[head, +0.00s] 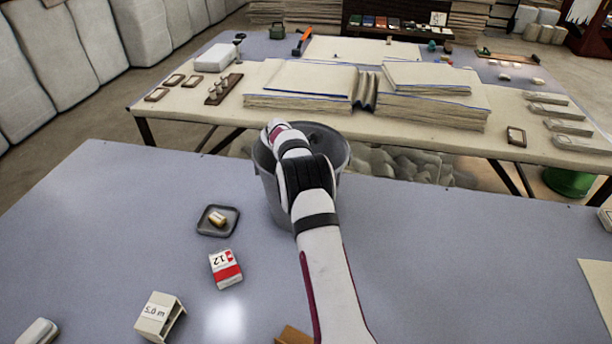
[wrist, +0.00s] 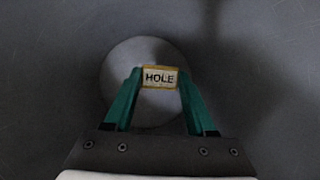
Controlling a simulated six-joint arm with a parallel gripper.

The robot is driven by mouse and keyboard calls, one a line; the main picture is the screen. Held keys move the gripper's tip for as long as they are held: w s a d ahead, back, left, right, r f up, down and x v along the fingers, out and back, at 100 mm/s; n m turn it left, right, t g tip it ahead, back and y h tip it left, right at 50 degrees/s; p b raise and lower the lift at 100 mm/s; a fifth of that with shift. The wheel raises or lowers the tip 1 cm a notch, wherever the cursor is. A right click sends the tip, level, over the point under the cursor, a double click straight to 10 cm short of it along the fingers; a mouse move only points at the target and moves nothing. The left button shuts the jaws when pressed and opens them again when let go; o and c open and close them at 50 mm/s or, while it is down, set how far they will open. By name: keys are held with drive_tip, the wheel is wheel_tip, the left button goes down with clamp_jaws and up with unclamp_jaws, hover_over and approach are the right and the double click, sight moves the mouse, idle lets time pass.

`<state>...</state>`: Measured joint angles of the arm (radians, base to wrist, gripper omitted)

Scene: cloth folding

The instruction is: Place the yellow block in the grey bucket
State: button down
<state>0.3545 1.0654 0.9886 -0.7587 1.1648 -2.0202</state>
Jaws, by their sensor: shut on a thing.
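The grey bucket (head: 272,196) stands on the blue-grey table, partly covered by my arm, which reaches over its mouth. In the wrist view, my gripper (wrist: 160,78) has its green fingers shut on the yellow block (wrist: 160,70). The block is small, with yellow edges and a pale face reading HOLE. Behind it are dark grey surfaces and a lighter round disc (wrist: 148,52), which looks like the bucket's inside and floor. The block's height above that floor is unclear. The block and the fingertips are hidden in the head view.
Left of the bucket are a small dark tray (head: 205,230) with a tan piece, a red and white box (head: 226,268) and a white box (head: 158,316) marked 5.0 m. A brown piece (head: 292,336) lies near my arm. The table right of my arm is largely clear.

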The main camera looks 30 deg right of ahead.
wheel_tip(320, 180, down, 6)
drive_tip(key=shift+r, duration=0.2)
drive_tip(key=shift+c, duration=1.1)
unclamp_jaws()
drive_tip(key=shift+f, duration=0.1)
drive_tip(key=v, duration=1.2)
